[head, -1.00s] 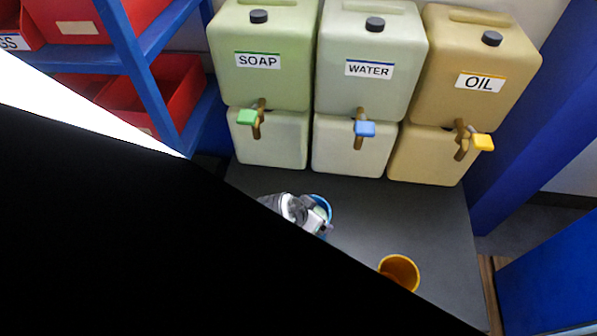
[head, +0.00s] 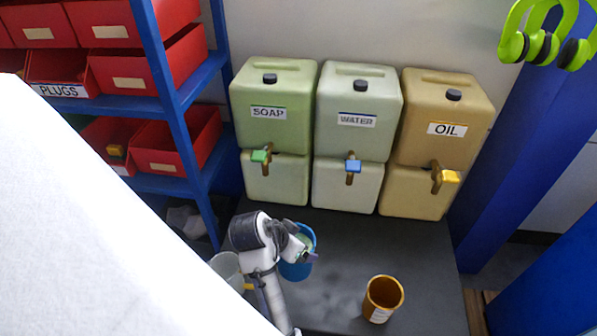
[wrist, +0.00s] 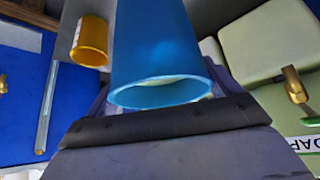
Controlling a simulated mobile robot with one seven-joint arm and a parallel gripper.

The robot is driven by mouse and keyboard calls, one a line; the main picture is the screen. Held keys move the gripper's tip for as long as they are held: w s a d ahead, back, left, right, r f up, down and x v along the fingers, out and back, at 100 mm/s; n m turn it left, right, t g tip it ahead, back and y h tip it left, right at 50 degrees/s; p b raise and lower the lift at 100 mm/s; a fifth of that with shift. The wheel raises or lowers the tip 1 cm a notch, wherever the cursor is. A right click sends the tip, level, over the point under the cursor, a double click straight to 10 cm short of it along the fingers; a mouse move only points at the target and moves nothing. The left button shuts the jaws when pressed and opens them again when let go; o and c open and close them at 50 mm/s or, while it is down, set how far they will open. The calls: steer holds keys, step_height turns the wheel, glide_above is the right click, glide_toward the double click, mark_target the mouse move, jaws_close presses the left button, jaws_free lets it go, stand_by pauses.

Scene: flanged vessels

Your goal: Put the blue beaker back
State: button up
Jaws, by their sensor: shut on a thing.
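The blue beaker (head: 295,268) is in my gripper (head: 308,254) in the head view, over the dark bench top and left of the orange beaker. In the wrist view the blue beaker (wrist: 160,50) fills the upper middle, its open rim toward the camera, with something pale inside. My gripper (wrist: 165,115) is shut on it; the fingertips are largely hidden behind the beaker. Whether the beaker touches the bench, I cannot tell.
An orange beaker (head: 383,298) stands on the bench (head: 340,245) at right. A clear beaker (head: 228,268) is left of my arm. Behind stand the soap (head: 273,110), water (head: 357,110) and oil (head: 442,115) containers with taps. A blue shelf with red bins (head: 175,148) is at left.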

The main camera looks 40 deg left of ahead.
steer(key=shift+s+r, duration=0.35)
steer(key=shift+r, duration=0.15)
step_height(320, 180, down, 20)
steer(key=b, duration=0.1)
steer(key=shift+b, duration=0.35)
steer(key=shift+f, duration=0.1)
steer(key=o, duration=1.5)
steer(key=shift+s, duration=0.1)
steer(key=shift+o, duration=0.2)
